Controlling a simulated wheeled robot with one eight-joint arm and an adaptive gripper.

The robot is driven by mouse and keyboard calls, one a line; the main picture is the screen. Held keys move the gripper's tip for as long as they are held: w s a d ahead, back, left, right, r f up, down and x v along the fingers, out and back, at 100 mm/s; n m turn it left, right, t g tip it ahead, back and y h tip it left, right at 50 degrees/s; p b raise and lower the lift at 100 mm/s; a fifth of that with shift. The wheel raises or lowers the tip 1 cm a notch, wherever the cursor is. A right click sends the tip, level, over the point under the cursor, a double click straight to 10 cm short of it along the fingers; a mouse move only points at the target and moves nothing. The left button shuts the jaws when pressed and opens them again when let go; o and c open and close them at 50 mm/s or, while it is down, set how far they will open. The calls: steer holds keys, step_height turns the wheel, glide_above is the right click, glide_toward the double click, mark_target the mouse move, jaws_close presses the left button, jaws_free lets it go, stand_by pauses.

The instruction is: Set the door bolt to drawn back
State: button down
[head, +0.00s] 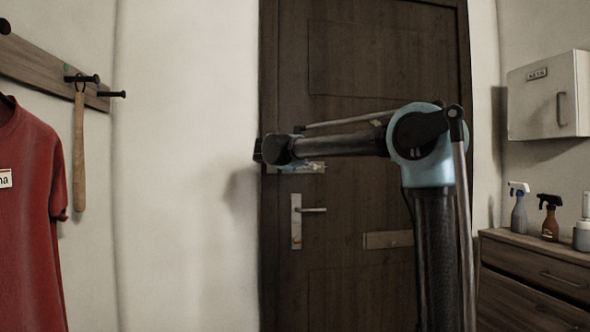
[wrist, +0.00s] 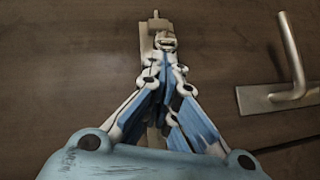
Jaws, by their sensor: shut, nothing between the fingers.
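The dark wooden door (head: 360,70) is shut in its frame. The metal door bolt (head: 316,167) is near the door's left edge, above the lever handle, largely hidden by my forearm in the head view. In the wrist view its plate and bar (wrist: 147,40) run up and down the picture, with a narrow end at the top. My gripper (wrist: 168,55) is shut and empty, its fingertips over the bolt. Whether they touch it I cannot tell. The fingers cover most of the bolt, so its position cannot be read.
The lever handle (head: 297,220) sits below the bolt; it also shows in the wrist view (wrist: 290,75) at right. A letter plate (head: 388,239) is lower on the door. A dresser (head: 535,270) with bottles stands right, under a key cabinet (head: 545,95). A red shirt (head: 30,210) hangs left.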

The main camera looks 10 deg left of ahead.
steer(key=shift+d, duration=0.15)
steer(key=w+a+v, duration=0.1)
steer(key=a+v, duration=0.1)
steer(key=v, duration=1)
steer(key=shift+a+r, duration=0.2)
steer(key=shift+a, duration=0.25)
steer(key=shift+s, duration=0.1)
